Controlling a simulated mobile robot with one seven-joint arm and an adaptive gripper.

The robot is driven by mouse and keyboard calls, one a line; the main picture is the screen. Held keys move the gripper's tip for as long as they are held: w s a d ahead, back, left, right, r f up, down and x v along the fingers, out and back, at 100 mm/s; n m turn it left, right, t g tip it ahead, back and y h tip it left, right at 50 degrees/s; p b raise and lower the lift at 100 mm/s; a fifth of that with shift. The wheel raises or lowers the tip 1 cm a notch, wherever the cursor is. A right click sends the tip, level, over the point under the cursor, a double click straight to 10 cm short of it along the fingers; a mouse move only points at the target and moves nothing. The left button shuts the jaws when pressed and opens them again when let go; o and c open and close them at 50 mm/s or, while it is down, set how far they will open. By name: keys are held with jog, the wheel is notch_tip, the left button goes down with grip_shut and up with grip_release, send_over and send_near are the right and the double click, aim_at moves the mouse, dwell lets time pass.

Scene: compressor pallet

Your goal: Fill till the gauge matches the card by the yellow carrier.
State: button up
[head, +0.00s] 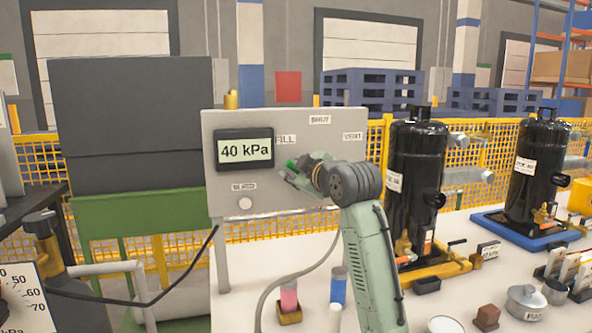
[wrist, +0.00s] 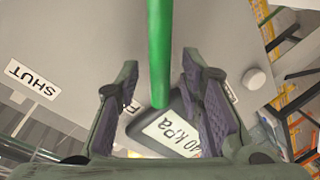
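The grey panel (head: 290,195) carries a digital gauge (head: 245,149) that reads 40 kPa. Its labels read FILL, SHUT, VENT and BLEED. A green lever (wrist: 159,50) shows in the wrist view, its end near the gauge and the partly hidden FILL label; its tip (head: 291,163) shows in the head view. My gripper (wrist: 163,100) is open, with a finger on each side of the lever and gaps beside it. My arm hides the lever's pivot in the head view. The yellow carrier (head: 437,268) holds a black compressor (head: 414,185). A white card (head: 488,250) stands beside it, too small to read.
A white round button (head: 245,203) sits below the gauge. A blue carrier (head: 517,232) with a second compressor (head: 537,170) stands to the right. Bottles, a pot (head: 525,302) and a brown block (head: 487,316) crowd the front table. A dial (head: 20,293) is at lower left.

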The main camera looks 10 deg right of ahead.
jog(key=v, duration=1.1)
jog(key=shift+s+d+f, duration=0.1)
jog(key=shift+s, duration=0.15)
